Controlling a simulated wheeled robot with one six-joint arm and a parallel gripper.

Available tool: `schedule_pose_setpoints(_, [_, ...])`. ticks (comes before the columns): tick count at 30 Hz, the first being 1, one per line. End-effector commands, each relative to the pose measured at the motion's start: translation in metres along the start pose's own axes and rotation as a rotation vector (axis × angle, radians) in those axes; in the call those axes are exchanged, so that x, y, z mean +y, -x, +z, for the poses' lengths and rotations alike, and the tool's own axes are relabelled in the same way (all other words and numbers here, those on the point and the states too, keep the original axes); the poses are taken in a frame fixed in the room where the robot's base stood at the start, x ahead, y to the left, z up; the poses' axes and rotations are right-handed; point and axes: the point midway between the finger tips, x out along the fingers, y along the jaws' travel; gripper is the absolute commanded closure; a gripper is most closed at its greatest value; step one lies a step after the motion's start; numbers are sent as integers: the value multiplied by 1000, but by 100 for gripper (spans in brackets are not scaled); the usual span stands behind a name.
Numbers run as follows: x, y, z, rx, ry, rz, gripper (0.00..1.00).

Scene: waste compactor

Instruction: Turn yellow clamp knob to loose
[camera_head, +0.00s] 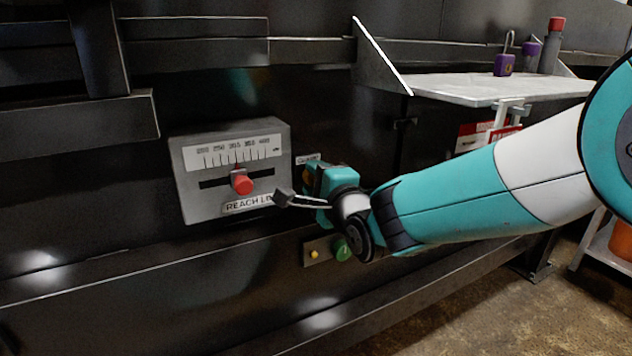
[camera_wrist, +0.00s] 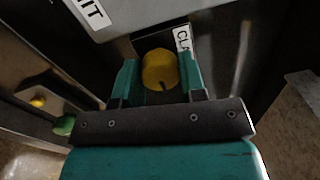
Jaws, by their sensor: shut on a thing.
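The yellow clamp knob (camera_wrist: 160,70) shows in the wrist view between the two teal fingers of my gripper (camera_wrist: 158,80). The fingers are shut on the knob from both sides. A dark line shows on the knob's face near its lower edge. A white label reading "CLA" (camera_wrist: 183,40) is partly visible just beyond the knob. In the head view my gripper (camera_head: 318,184) is against the dark panel, right of the grey scale box, and hides most of the knob there.
The grey scale box (camera_head: 190,200) with a red slider knob (camera_head: 241,182) is close left of my gripper. Below are a small yellow button (camera_head: 314,254) and a green button (camera_head: 342,250). A shelf (camera_head: 470,88) with purple padlocks (camera_head: 503,65) juts out at the upper right.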

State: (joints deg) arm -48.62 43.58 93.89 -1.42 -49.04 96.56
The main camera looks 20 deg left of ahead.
Motion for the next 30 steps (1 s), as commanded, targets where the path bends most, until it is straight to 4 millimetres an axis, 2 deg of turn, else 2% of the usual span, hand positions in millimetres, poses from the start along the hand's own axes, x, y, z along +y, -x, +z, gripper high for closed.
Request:
schedule_pose_setpoints(18, [0, 0, 0, 1, -42, 1, 86])
schedule_pose_setpoints(19, [0, 0, 0, 1, -42, 1, 58])
schedule_pose_setpoints(21, [0, 0, 0, 1, -42, 1, 42])
schedule_pose_setpoints(22, [0, 0, 0, 1, -42, 1, 37])
schedule_pose_setpoints(30, [0, 1, 0, 1, -41, 1, 37])
